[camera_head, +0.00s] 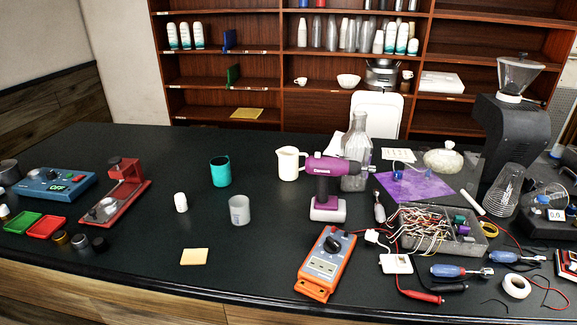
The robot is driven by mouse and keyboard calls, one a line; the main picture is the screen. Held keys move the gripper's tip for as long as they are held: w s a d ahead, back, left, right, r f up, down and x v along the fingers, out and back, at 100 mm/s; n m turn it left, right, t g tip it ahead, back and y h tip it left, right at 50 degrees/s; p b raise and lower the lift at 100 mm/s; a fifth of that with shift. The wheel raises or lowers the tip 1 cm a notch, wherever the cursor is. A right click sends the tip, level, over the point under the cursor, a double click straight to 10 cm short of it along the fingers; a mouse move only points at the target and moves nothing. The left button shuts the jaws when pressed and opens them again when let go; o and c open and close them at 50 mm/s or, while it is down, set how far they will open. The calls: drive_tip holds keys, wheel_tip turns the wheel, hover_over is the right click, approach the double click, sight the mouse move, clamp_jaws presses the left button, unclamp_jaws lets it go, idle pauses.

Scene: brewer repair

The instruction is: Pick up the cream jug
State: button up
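The cream jug (289,163) stands upright on the black bench in the head view, a little right of the middle. Its spout and rim show at the top. Its right side is close to a purple cordless drill (327,185), which partly overlaps it in the picture. I cannot tell whether they touch. My gripper is not in view.
A teal cup (220,171) and a greyish cup (239,209) stand left of the jug. A clear bottle (356,150) is behind the drill. An orange meter (326,262) and a box of wires (436,230) lie to the right. The bench's left centre is fairly clear.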

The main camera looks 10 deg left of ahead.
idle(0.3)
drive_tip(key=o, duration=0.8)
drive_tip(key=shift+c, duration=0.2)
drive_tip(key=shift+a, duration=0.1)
